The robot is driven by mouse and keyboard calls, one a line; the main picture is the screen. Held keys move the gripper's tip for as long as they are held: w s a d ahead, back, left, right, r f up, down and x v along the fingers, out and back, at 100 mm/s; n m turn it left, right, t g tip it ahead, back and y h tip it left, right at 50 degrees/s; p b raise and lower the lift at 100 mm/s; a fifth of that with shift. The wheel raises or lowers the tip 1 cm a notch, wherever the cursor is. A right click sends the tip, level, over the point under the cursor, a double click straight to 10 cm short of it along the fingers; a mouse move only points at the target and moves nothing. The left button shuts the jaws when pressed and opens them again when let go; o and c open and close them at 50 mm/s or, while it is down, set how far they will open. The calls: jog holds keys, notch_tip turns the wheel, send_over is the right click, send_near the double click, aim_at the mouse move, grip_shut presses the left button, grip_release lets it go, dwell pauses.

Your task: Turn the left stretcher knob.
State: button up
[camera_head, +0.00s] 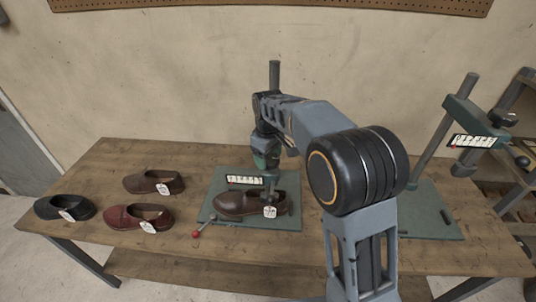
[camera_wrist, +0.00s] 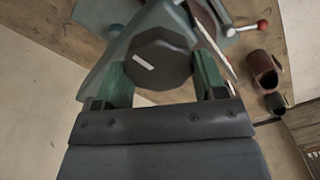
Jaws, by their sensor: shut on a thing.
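The left stretcher stands on a green base plate (camera_head: 211,206) at the middle of the bench, with a brown shoe (camera_head: 232,206) on it. My gripper (camera_wrist: 162,78) is over the head of this stretcher. In the wrist view its two green-padded fingers are shut on the dark, many-sided left stretcher knob (camera_wrist: 158,62), one on each side. A short white mark on the knob's top slants slightly. In the head view my arm and gripper hide the knob.
A second stretcher (camera_head: 467,112) stands at the right behind my arm. A red-balled lever (camera_head: 196,234) sticks out at the left plate's front. Three loose shoes, black (camera_head: 62,208), brown (camera_head: 150,183) and red (camera_head: 135,217), lie on the left of the wooden bench (camera_head: 110,158).

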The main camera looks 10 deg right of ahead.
aim_at(268, 157)
dwell(0.3)
jog(key=o, duration=0.9)
notch_tip(268, 157, up, 14)
jog(key=shift+f, duration=0.1)
dwell(0.3)
